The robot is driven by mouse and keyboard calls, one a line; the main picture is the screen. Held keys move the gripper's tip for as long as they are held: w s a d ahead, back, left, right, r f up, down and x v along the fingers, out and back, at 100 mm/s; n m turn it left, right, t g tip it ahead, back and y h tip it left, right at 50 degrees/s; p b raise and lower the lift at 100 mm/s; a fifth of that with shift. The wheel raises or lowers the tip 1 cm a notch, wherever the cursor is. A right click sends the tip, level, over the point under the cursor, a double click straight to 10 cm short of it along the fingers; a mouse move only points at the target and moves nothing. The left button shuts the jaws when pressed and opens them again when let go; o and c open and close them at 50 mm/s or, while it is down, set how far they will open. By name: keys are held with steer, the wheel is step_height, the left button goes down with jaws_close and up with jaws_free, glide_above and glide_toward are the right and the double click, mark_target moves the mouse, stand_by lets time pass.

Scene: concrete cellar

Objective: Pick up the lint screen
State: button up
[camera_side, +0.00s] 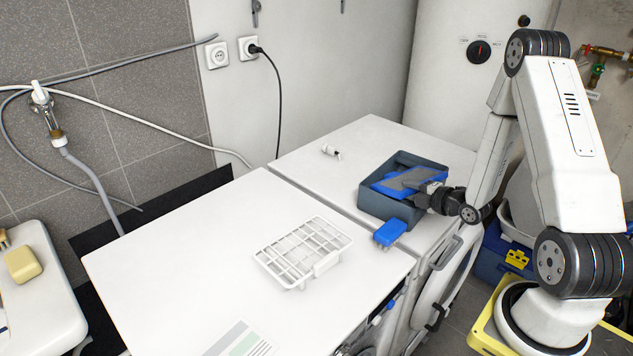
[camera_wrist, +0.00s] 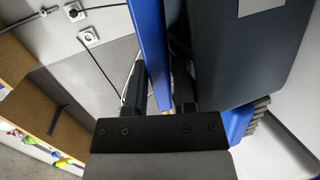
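The lint screen (camera_side: 405,180), a flat blue frame with a grey panel, lies tilted in the open top of a dark grey-blue bin (camera_side: 382,206) on the right-hand white machine. My gripper (camera_side: 428,192) is at the screen's right end, low over the bin's right rim. In the wrist view a blue edge, likely the screen's frame (camera_wrist: 151,45), runs down between the two dark fingers of my gripper (camera_wrist: 160,95). The fingers look apart, with a gap beside the blue edge, so I see no firm hold.
A white wire rack (camera_side: 303,250) and a printed sheet (camera_side: 240,340) lie on the left machine top (camera_side: 190,260). A small white piece (camera_side: 331,152) lies behind the bin. Much of the left top is clear.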

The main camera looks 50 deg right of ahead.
stand_by(0.4)
jaws_close()
steer(key=shift+r, duration=0.25)
steer(key=shift+r, duration=4.8)
